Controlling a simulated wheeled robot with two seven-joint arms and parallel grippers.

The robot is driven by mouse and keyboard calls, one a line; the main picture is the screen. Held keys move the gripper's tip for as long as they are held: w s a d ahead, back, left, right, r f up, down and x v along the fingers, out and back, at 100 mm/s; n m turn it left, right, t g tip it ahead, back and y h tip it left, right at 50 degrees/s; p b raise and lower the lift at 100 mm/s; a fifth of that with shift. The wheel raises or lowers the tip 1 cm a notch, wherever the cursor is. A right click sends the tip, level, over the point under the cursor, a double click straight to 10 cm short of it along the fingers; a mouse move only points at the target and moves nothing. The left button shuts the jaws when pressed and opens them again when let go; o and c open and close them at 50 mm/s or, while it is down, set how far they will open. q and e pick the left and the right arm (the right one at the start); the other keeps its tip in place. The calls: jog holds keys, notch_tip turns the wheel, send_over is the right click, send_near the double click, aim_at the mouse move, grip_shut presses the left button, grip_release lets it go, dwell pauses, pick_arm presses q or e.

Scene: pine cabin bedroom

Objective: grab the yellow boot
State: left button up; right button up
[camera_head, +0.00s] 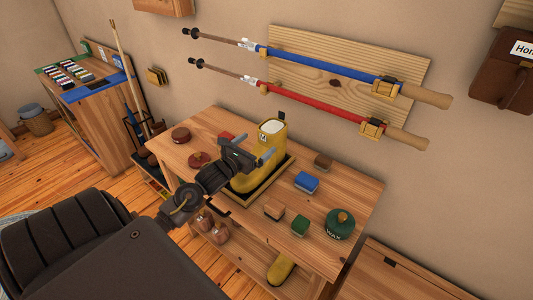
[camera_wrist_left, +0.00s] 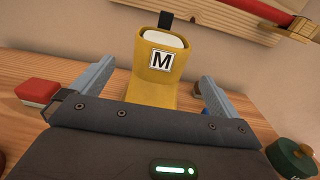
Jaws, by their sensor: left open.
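The yellow boot (camera_head: 270,153) stands upright in a dark-rimmed tray (camera_head: 284,180) on the wooden bench. It has a white lining, a dark pull loop and a label with the letter M. In the left wrist view the boot (camera_wrist_left: 155,90) shows between the two fingers, with its lower part hidden by my gripper body. My left gripper (camera_head: 252,158) is open at the boot's shaft, its fingers on either side. I cannot tell whether they touch it. My right gripper is not in view. Another yellow item (camera_head: 281,270), perhaps a boot, lies on the shelf below, partly hidden.
The bench top (camera_head: 335,188) also holds a blue block (camera_head: 306,182), a green block (camera_head: 300,225), a brown-topped brush (camera_head: 274,210) and a green wax tin (camera_head: 340,224). Red round tins (camera_head: 198,160) lie on the left. Blue and red poles (camera_head: 320,112) hang on the wall above.

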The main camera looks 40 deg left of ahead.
aim_at(263, 137)
pick_arm(q)
jog(key=shift+w+d+r, duration=0.1)
jog(key=shift+w, duration=0.05)
jog(key=w, duration=0.1)
jog(key=w+p, duration=0.1)
jog(key=w, duration=0.1)
jog(key=w+p, duration=0.1)
jog(key=shift+w+r, duration=0.2)
jog(key=shift+r, duration=0.1)
jog(key=shift+w+f, duration=0.1)
jog(key=shift+w, duration=0.3)
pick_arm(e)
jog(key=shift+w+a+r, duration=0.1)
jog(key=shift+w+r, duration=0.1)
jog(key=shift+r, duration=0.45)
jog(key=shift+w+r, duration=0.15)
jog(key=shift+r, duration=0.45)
pick_arm(q)
jog(key=shift+s, duration=0.1)
jog(key=c, duration=1.6)
jog(key=shift+c, duration=1.2)
